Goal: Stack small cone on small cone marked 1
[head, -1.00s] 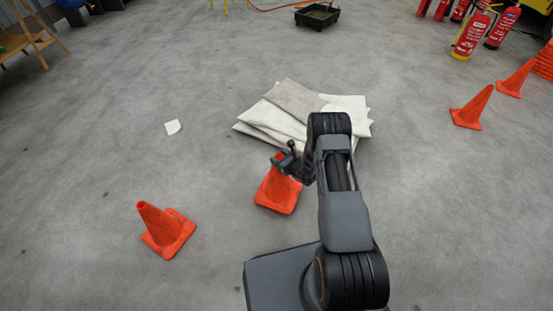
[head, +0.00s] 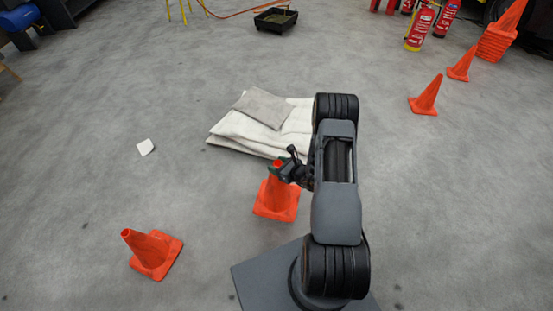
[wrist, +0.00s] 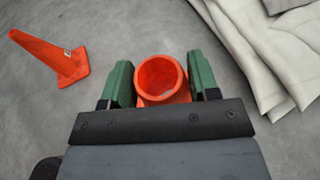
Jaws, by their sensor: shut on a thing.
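My gripper (head: 282,172) is shut on the top of an orange small cone (head: 276,198). In the wrist view its green fingers (wrist: 160,85) stand on both sides of the cone's round open top (wrist: 162,76). The held cone is upright; whether its base clears the floor I cannot tell. Another orange small cone (head: 150,250) stands on the floor to the left, apart from the held one. It also shows at the left of the wrist view (wrist: 48,58), with a small white label on its side. The label's writing is too small to read.
Folded pale blankets (head: 235,135) lie just behind the held cone. A white scrap (head: 145,147) lies at left. More cones (head: 425,97), a cone stack (head: 497,42) and red extinguishers (head: 420,28) stand at upper right. A black tray (head: 275,20) is far back. Floor between the two near cones is clear.

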